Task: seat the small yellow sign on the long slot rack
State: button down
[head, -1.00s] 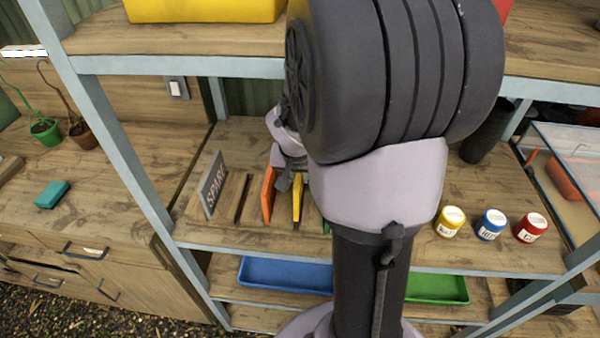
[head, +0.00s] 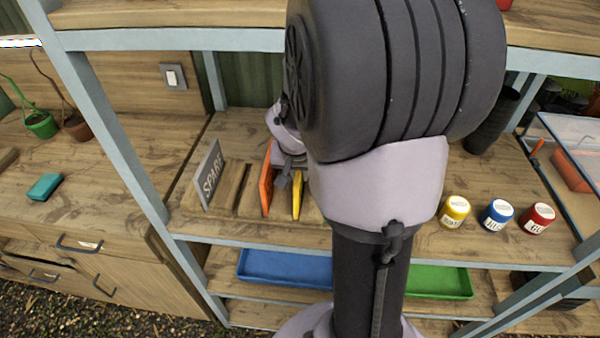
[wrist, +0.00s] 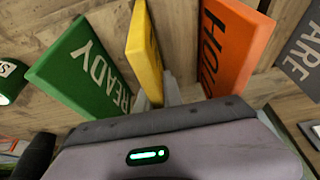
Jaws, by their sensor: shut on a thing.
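The small yellow sign (head: 297,194) stands upright on the long wooden slot rack (head: 228,188), between the orange sign (head: 266,181) and the green READY sign. My gripper (head: 287,172) is shut on the yellow sign; my arm hides much of it in the head view. In the wrist view the yellow sign (wrist: 144,48) rises from between my fingers (wrist: 158,95), with the green READY sign (wrist: 82,68) to its left and the orange HOLD sign (wrist: 235,45) to its right. I cannot tell whether its lower edge is fully in a slot.
A grey SPARE sign (head: 209,175) stands at the rack's left end. Yellow (head: 455,211), blue (head: 497,215) and red (head: 538,218) jars stand to the right on the same shelf. A blue tray (head: 285,268) and a green tray (head: 438,282) lie below. The upper shelf (head: 170,40) overhangs.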

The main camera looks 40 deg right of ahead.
jog(key=shift+f, duration=0.2)
jog(key=c, duration=1.4)
grip_release()
jog(key=p+v, duration=0.4)
jog(key=v, duration=0.8)
jog(key=shift+r, duration=0.1)
